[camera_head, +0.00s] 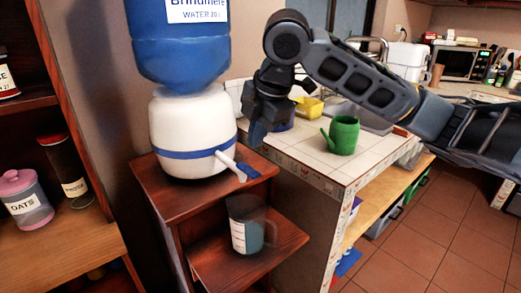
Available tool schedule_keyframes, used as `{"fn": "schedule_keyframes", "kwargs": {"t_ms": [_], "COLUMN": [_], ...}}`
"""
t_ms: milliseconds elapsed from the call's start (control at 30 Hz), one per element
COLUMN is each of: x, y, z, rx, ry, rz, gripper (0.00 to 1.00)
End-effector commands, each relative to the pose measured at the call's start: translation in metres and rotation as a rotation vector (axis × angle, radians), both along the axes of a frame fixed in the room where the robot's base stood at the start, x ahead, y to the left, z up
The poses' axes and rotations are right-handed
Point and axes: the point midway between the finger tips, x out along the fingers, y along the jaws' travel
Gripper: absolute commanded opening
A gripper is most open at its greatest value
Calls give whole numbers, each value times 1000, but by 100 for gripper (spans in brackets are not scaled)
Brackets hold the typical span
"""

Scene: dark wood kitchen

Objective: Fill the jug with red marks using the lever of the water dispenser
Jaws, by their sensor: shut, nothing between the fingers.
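The water dispenser (193,133) is a white round body with a blue band, under a blue bottle (178,45). It stands on the upper wooden shelf. Its lever (239,174) sticks out at the lower right of the body, with a blue and white end. A clear jug (238,207) stands upright on the lower shelf, below and slightly right of the lever. It has a white marked panel, and its lower part looks blue-green; I cannot tell the water level. My gripper (256,134) is shut and empty, pointing down above the lever and apart from it.
A green watering can (342,135) stands on the white tiled counter (310,162) to the right. A yellow container (310,107) is behind it. The lower wooden shelf (216,262) has bare room around the jug. Jars (25,203) stand on shelves at left.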

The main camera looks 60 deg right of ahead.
Motion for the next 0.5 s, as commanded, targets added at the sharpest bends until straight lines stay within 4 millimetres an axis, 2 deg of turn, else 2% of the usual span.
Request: {"fn": "schedule_keyframes", "kwargs": {"t_ms": [100,200,333,500], "x": [-2,-4,-5,-6], "y": [0,1,1,1], "z": [23,39,51,57], "rx": [-3,-3,-2,-1], "ry": [-3,-2,-1,0], "rz": [0,1,-1,-1], "gripper": [0,0,0,0]}}
